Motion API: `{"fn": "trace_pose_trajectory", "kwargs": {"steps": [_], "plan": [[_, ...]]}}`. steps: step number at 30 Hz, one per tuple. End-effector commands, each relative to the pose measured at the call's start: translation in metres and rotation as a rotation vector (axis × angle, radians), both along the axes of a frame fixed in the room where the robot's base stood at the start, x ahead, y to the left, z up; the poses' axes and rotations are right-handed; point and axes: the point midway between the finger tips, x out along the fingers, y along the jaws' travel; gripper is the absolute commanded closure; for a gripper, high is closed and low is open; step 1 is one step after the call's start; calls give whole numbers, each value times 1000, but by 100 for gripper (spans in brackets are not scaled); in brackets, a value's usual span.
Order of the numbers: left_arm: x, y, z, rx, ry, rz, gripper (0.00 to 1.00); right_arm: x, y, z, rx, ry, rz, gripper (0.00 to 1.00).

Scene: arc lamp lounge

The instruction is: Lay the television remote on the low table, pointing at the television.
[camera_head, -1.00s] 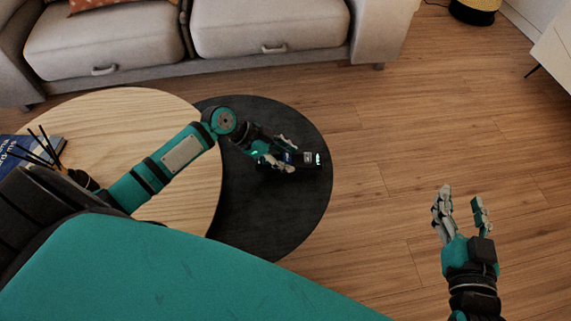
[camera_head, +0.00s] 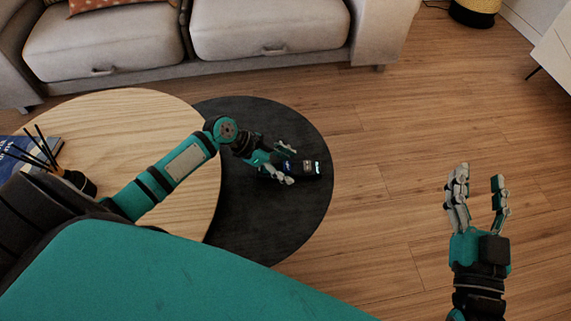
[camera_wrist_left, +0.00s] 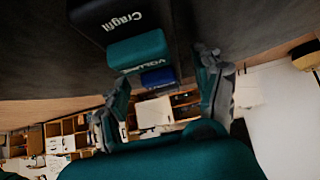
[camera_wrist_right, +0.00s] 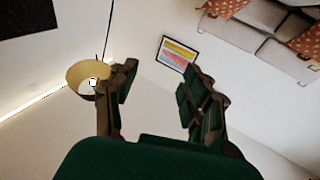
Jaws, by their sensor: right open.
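The dark television remote (camera_head: 304,168) is at the round black low table (camera_head: 270,225), its far end pointing right in the head view. Its face with the words Cragfit and VOLUME (camera_wrist_left: 138,50) shows close up in the left wrist view. My left gripper (camera_head: 284,164) is at the remote's near end, with a finger on each side. I cannot tell whether the fingers touch it or whether it rests fully on the tabletop. My right gripper (camera_head: 480,190) is open and empty over the floor at the right. I see no television.
A pale wooden round table (camera_head: 120,110) adjoins the black one, with a blue book (camera_head: 25,152) and a reed diffuser (camera_head: 75,182). A grey sofa (camera_head: 265,25) stands behind. A white cabinet (camera_head: 555,50) is at the far right. The floor between is clear.

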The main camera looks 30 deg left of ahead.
Motion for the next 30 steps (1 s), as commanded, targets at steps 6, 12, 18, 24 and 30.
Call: {"fn": "trace_pose_trajectory", "kwargs": {"steps": [6,12,18,24,30], "plan": [[0,0,0,0,0,0,32,0,0,0,0,1,0,52],[-4,9,11,2,0,0,32,1,-2,-16,-25,96,-5,52],[-17,31,38,4,1,1,32,-4,-10,-54,-82,319,-20,52],[-30,54,65,3,0,0,32,-20,-20,-94,-138,546,-34,52],[-39,69,81,0,2,-1,32,-36,-27,-118,-172,696,-44,52]]}}
